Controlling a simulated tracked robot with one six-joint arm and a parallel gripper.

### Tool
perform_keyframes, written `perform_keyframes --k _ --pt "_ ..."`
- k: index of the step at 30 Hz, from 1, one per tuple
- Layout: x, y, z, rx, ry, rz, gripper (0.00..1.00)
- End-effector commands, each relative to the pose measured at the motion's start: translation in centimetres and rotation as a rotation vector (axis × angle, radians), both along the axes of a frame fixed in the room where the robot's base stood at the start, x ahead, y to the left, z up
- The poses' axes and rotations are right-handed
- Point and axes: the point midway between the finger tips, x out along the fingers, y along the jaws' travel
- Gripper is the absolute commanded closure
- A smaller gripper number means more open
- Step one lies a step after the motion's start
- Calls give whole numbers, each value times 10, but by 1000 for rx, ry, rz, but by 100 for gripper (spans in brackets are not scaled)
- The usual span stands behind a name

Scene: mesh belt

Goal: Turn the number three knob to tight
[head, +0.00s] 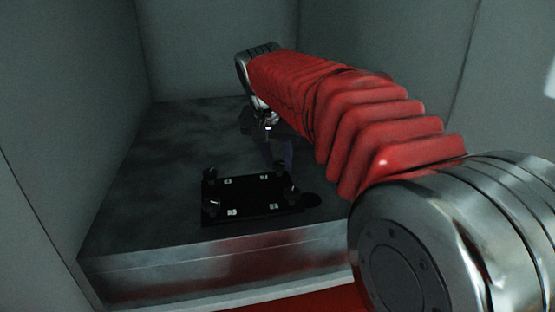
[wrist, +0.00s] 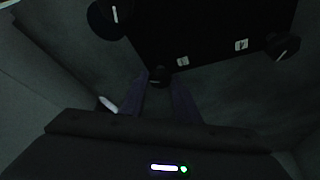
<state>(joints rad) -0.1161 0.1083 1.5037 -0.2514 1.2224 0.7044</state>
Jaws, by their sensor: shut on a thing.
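A black plate (head: 250,190) with a dark knob near each corner and small white labels lies on the grey block. The label numbers are too small to read. My gripper (head: 281,160) reaches down at the plate's far right corner in the head view. In the wrist view, my gripper (wrist: 159,82) is shut on a dark knob (wrist: 160,74), with one finger on each side. The fingers hide the far right corner in the head view.
The plate lies near the front edge of a grey metal block (head: 150,190). Grey walls (head: 75,110) stand close at the left, back and right. The block's top is bare left of the plate.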

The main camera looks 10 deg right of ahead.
Motion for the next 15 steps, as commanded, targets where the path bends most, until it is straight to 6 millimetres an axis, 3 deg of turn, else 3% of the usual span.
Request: perform_keyframes --k 1,2,3,9,15 --pt "0 1 1 1 -2 0 93" --pt "0 1 1 2 -1 0 69" --pt "0 0 0 2 -1 0 66" --pt "0 0 0 1 0 0 52" --pt "0 0 0 1 0 0 52"
